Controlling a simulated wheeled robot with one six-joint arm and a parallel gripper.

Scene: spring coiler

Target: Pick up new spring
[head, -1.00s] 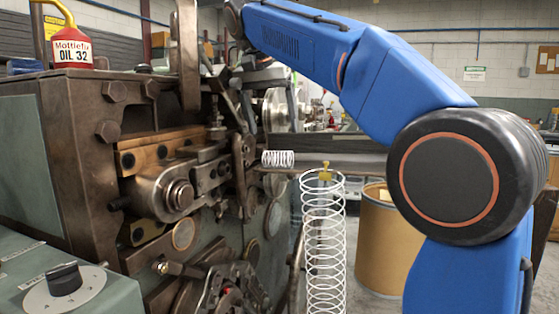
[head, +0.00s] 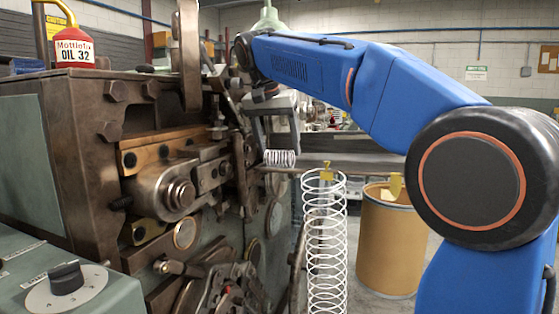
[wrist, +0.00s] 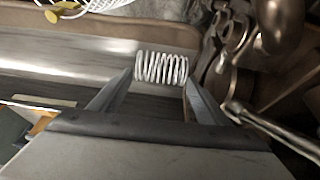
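The small white coil spring (head: 280,158) lies on its side at the machine's front, by the end of a thin rod. It also shows in the wrist view (wrist: 161,68), between my two fingertips. My gripper (head: 278,148) points down over the spring, with one finger near each end of it. In the wrist view the gripper's fingers (wrist: 158,82) are spread about as wide as the spring is long. I see no clear squeeze on the coils. Any contact at the spring's ends is too small to tell.
The coiling machine (head: 100,140) fills the left, its links and levers close to my gripper. A tall white wire coil (head: 325,250) with a yellow tag stands in front. A tan drum (head: 390,250) is right of it. A red oil can (head: 72,45) sits on the machine.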

